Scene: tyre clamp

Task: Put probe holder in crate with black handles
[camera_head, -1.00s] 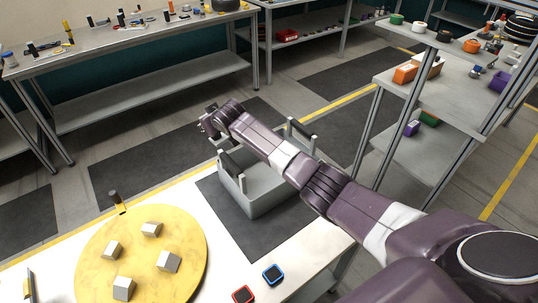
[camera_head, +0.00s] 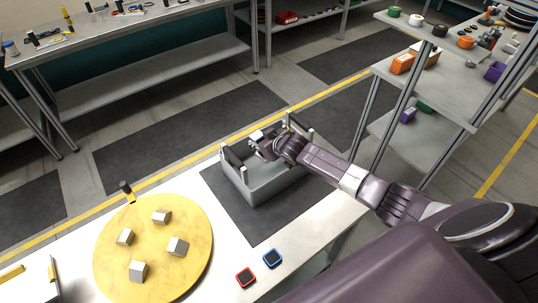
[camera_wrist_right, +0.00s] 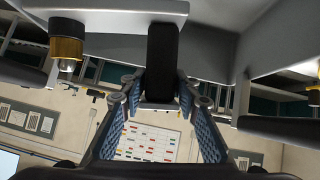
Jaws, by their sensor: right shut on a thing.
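The grey crate with black handles (camera_head: 262,190) stands on a dark mat on the white table; its two handles rise at its left and right ends. My right gripper (camera_head: 266,146) reaches in from the right and is above the crate, between the handles. In the right wrist view my right gripper (camera_wrist_right: 158,88) is shut on the black part of the probe holder (camera_wrist_right: 161,60), which joins a light grey bar. A brass-coloured cylinder shows beside that bar. In the head view the probe holder is mostly hidden by the gripper. My left gripper is not in view.
A round yellow plate (camera_head: 150,235) with several grey blocks lies left of the crate. A red-edged square (camera_head: 245,277) and a blue-edged square (camera_head: 272,258) lie near the table's front. A shelf rack (camera_head: 435,95) stands to the right, a long bench (camera_head: 140,35) behind.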

